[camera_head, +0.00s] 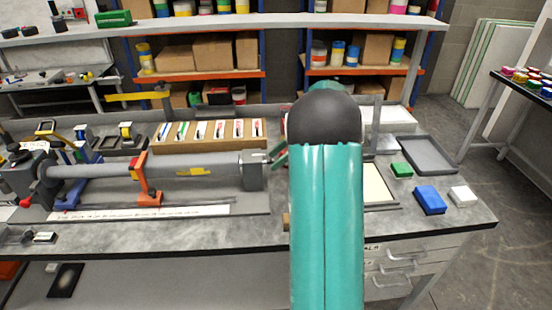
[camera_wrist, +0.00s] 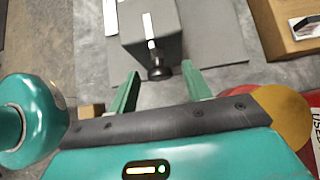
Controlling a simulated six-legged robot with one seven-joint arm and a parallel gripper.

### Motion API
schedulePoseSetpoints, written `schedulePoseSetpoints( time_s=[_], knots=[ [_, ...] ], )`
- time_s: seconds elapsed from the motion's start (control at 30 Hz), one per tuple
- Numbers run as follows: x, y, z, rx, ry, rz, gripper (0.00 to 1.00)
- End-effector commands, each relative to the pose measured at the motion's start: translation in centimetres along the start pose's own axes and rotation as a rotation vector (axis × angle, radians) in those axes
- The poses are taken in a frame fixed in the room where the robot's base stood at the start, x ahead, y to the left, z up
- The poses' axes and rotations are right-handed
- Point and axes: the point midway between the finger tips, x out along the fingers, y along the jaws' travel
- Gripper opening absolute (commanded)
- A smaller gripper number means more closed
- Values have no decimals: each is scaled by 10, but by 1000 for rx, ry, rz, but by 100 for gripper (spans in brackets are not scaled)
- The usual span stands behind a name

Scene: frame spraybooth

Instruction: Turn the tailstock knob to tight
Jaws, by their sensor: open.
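The tailstock (camera_wrist: 152,32) is a grey block with a white strip on its top, at the upper middle of the wrist view. In the head view the tailstock (camera_head: 252,172) stands at the right end of a long grey tube. Its dark round knob (camera_wrist: 158,73) points toward me. My gripper (camera_wrist: 161,70) is open, with one green finger on each side of the knob. A gap shows between each finger and the knob; I cannot tell the depth. In the head view my arm hides most of the gripper and the knob.
An orange clamp (camera_head: 148,178) stands around the tube (camera_head: 100,170) on the workbench (camera_head: 270,245). A grey tray (camera_head: 428,154), green block (camera_head: 402,170), blue block (camera_head: 430,200) and white block (camera_head: 463,196) lie at the right.

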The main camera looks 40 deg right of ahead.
Motion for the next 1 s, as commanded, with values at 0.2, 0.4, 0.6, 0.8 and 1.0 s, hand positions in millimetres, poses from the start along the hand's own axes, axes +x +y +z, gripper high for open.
schedulePoseSetpoints(
  time_s=[0.2,0.4,0.6,0.8,1.0],
  knots=[
    [-42,-1,0,0,1,-5,49],
    [-87,-1,-1,1,1,-6,49],
    [-120,0,0,0,0,-3,49],
    [-131,0,0,1,0,-1,49],
    [-131,0,0,1,0,0,49]
  ],
)
